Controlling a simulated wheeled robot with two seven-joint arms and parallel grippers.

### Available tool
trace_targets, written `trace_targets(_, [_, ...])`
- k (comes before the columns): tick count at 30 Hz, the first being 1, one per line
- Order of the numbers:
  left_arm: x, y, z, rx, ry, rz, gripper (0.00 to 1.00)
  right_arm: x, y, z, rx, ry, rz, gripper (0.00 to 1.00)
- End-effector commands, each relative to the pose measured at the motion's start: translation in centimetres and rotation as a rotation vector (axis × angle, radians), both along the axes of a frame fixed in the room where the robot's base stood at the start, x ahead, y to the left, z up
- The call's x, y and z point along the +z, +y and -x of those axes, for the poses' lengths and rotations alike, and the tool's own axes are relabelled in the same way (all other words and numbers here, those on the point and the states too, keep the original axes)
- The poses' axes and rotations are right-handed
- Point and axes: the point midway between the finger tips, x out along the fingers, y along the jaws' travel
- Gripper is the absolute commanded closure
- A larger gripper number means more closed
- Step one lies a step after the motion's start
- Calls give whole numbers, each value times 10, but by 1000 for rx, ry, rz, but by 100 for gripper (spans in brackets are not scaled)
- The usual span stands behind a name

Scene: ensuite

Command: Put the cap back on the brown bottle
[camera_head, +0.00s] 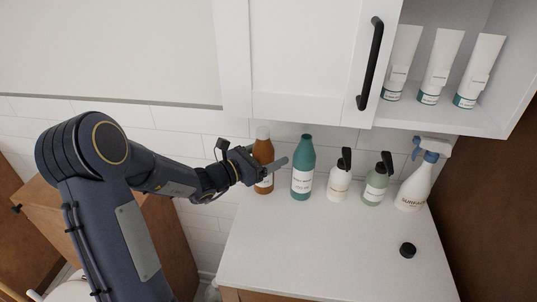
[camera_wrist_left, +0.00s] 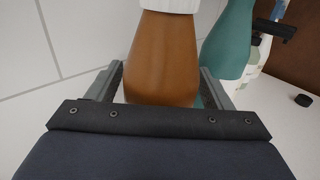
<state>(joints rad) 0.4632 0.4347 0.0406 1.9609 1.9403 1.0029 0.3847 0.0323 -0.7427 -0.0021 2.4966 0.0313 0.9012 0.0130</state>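The brown bottle (camera_head: 263,152) stands upright on the white counter, at the left of a row of bottles. Its top is white, and in the left wrist view the brown bottle (camera_wrist_left: 162,60) shows a ribbed white top. My left gripper (camera_head: 273,166) is at the bottle's body. In the left wrist view my left gripper's fingers (camera_wrist_left: 160,75) lie on both sides of it, close in; whether they press on it is not clear. A small black cap (camera_head: 407,250) lies alone on the counter at the front right; the cap (camera_wrist_left: 303,100) also shows at the wrist view's right edge. My right gripper is not in view.
A teal bottle (camera_head: 302,168) stands close to the right of the brown one. Further right are a white pump bottle (camera_head: 339,183), a green pump bottle (camera_head: 376,187) and a spray bottle (camera_head: 415,188). A cabinet (camera_head: 300,60) hangs above.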

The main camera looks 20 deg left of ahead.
Motion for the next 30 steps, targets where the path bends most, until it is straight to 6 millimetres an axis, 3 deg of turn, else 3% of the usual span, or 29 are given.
trace_targets(11, [6,0,0,0,0,0,24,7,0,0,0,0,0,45])
trace_targets(24, [2,44,74,5,-1,-2,24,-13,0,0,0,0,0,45])
trace_targets(30, [3,58,97,2,-1,-1,24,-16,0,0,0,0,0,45])
